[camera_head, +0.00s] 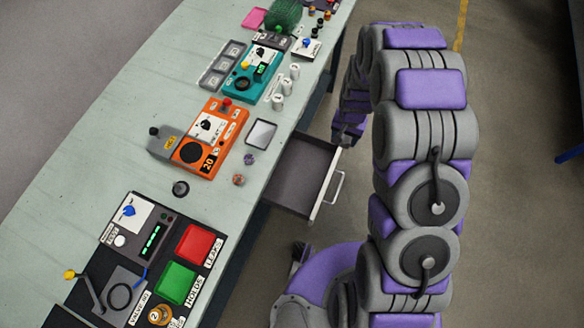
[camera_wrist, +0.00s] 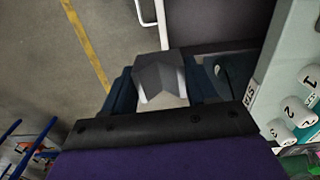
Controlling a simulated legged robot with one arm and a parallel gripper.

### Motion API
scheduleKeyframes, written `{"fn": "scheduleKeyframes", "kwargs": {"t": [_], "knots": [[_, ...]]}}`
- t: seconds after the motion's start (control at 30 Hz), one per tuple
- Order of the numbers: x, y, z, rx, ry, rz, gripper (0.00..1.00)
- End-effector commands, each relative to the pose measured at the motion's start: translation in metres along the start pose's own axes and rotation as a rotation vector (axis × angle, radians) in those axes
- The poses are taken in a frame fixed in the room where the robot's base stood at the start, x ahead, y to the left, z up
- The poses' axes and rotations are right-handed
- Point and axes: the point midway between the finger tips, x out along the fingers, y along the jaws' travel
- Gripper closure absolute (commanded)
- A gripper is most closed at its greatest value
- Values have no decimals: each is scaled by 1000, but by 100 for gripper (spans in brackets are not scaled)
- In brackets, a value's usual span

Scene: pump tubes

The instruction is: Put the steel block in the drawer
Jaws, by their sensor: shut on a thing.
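The drawer (camera_head: 325,184) is pulled out from the table's right side in the head view, and it looks empty. In the wrist view the drawer (camera_wrist: 215,20) and its white handle (camera_wrist: 148,14) are at the top. My gripper (camera_head: 346,138) is near the far end of the drawer in the head view, with its tips hard to make out. In the wrist view my gripper (camera_wrist: 163,88) is shut on the grey steel block (camera_wrist: 158,72), between its dark blue fingers. The block appears just short of the drawer in that view; its height above it cannot be told.
The table (camera_head: 100,140) bears an orange device (camera_head: 215,140), a teal device (camera_head: 252,72) and a dark panel with red and green pads (camera_head: 198,243). White numbered cylinders (camera_head: 278,102) stand near the table edge, also close to my gripper's right in the wrist view (camera_wrist: 292,110).

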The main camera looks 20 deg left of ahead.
Motion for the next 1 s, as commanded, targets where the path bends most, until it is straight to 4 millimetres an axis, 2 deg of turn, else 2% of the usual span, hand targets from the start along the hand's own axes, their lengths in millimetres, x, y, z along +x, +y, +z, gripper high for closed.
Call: {"fn": "scheduleKeyframes", "kwargs": {"t": [0.03, 0.1, 0.2, 0.33, 0.53, 0.67, 1.0], "knots": [[11, -26, 5, -7, 1, 0, 95], [23, -55, 12, 3, -1, 0, 95], [37, -89, 24, 15, -2, -1, 95], [47, -115, 34, 28, -2, -6, 95], [60, -128, 40, 37, -4, -7, 95], [79, -129, 40, 37, -5, -4, 95], [158, -130, 41, 36, -6, -1, 95]]}}
